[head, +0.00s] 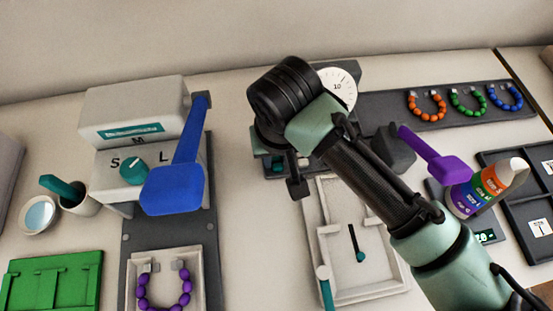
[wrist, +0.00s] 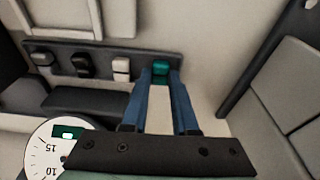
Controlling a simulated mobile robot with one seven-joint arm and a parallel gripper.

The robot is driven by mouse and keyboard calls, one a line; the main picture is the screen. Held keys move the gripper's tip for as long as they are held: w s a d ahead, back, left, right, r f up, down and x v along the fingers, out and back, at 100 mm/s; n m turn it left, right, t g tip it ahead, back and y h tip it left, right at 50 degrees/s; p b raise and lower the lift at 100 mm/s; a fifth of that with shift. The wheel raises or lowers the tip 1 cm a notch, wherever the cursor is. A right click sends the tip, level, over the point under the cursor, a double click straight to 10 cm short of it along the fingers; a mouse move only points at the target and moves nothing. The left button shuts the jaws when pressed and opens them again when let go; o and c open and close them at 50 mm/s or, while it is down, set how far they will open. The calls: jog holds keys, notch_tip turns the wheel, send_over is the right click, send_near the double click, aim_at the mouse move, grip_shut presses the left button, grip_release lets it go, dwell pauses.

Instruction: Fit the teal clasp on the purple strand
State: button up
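The teal clasp (wrist: 160,68) sits at the right end of a dark rack (wrist: 100,58) in the wrist view. The blue fingers of my gripper (wrist: 162,78) reach to it, one on each side; whether they press on it or stand just apart I cannot tell. In the head view my arm hides most of the gripper. The purple strand (head: 141,292) lies as an open U in a pale tray (head: 196,262) at the lower left, with small grey blocks at its two ends.
Beside the teal clasp stand white and black pieces (wrist: 82,65). A round dial (head: 338,85) is behind my arm. A press with a blue lever (head: 175,190) stands at left, near a green board (head: 50,280). Orange, green and blue strands (head: 467,105) lie at back right.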

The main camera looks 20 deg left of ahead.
grip_shut()
jog(key=shift+r+p, duration=3.45)
jog(key=shift+r, duration=0.1)
